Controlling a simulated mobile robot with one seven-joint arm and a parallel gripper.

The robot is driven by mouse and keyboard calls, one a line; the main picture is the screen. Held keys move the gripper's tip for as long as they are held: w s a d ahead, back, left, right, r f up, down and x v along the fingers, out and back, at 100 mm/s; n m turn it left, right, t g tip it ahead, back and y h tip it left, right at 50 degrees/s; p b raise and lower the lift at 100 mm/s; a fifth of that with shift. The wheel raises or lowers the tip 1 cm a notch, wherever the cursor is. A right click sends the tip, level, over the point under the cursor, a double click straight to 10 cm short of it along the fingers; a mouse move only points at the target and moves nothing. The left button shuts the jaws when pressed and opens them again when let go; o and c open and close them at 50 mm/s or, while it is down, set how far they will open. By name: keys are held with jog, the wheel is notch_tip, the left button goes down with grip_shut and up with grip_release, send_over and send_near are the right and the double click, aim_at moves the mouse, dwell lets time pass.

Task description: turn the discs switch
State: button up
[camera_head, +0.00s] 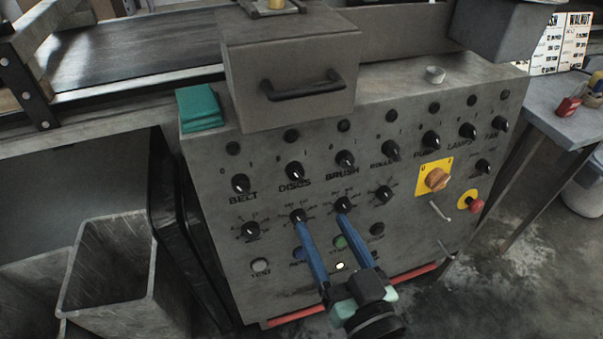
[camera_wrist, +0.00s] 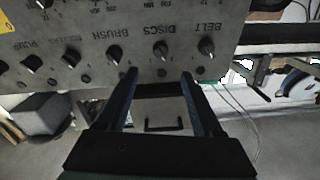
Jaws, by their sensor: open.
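The discs switch (camera_head: 294,171) is a black rotary knob above its DISCS label in the top labelled row of the grey control panel. It stands between the belt switch (camera_head: 240,184) and the brush switch (camera_head: 345,159). In the wrist view, which is upside down, the discs switch (camera_wrist: 160,49) shows between and beyond my fingers. My gripper (camera_head: 322,214) has two blue fingers spread apart with nothing between them. In the head view its tips overlap the lower row of dials, below the discs switch. The gripper (camera_wrist: 160,74) appears apart from the switch.
A grey box with a black handle (camera_head: 304,91) projects over the panel top. A red stop button (camera_head: 475,205) and an orange knob (camera_head: 437,179) on yellow are at right. Open bins (camera_head: 120,225) stand left.

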aim_at(300, 180)
jog(key=x, duration=1.1)
jog(key=shift+s, duration=0.1)
grip_shut()
